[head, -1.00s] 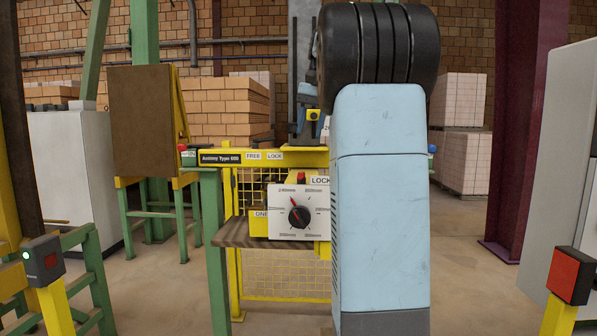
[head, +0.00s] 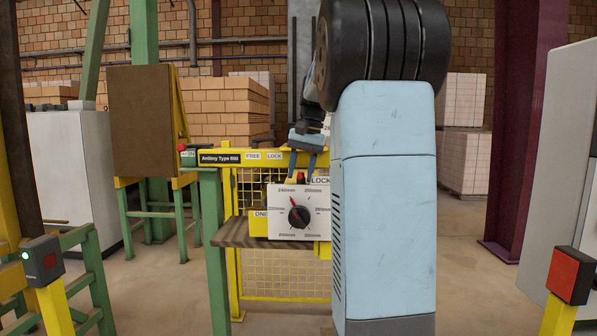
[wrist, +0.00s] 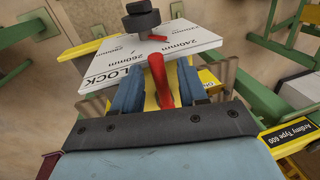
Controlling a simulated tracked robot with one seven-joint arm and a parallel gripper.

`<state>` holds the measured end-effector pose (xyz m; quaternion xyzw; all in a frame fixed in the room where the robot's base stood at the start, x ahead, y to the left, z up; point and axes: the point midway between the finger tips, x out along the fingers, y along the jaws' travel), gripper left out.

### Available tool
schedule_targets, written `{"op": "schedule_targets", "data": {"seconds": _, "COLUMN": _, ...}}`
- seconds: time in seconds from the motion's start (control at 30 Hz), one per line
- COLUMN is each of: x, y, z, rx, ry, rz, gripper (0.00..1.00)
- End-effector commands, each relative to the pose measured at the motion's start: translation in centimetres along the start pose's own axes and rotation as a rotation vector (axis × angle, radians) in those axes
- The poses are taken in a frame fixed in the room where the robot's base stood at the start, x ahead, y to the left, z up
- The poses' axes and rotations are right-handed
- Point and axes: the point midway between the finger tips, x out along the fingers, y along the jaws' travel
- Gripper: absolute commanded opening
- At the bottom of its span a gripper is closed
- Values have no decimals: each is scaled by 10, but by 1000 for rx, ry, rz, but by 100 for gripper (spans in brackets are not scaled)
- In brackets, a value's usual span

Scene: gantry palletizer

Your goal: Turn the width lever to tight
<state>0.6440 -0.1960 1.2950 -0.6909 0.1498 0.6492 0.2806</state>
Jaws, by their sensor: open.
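A red lever (head: 300,178) stands at the top edge of a white dial plate marked with millimetre widths (head: 284,224). In the wrist view the red lever (wrist: 158,78) rises between my two blue fingers, with a gap on each side. My gripper (head: 302,176) is open just above the plate; its fingertips also show in the wrist view (wrist: 160,92). A black knob with a red pointer (head: 298,214) sits on the plate, its pointer tilted up and left. No label reading "tight" is visible. The lever's base is partly hidden.
A yellow beam (head: 308,158) with FREE and LOCK labels runs behind my gripper. A brown board (head: 232,233) lies below the dial.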

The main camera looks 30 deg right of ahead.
Motion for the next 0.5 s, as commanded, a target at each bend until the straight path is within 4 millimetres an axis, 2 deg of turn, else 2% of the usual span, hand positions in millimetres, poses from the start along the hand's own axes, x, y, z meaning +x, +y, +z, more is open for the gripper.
{"op": "schedule_targets", "data": {"seconds": 0.17, "x": 0, "y": 0, "z": 0, "rx": 0, "ry": 0, "rz": 0, "gripper": 40}}
{"op": "schedule_targets", "data": {"seconds": 0.5, "x": 0, "y": -1, "z": 0, "rx": -1, "ry": 0, "rz": 0, "gripper": 8}}
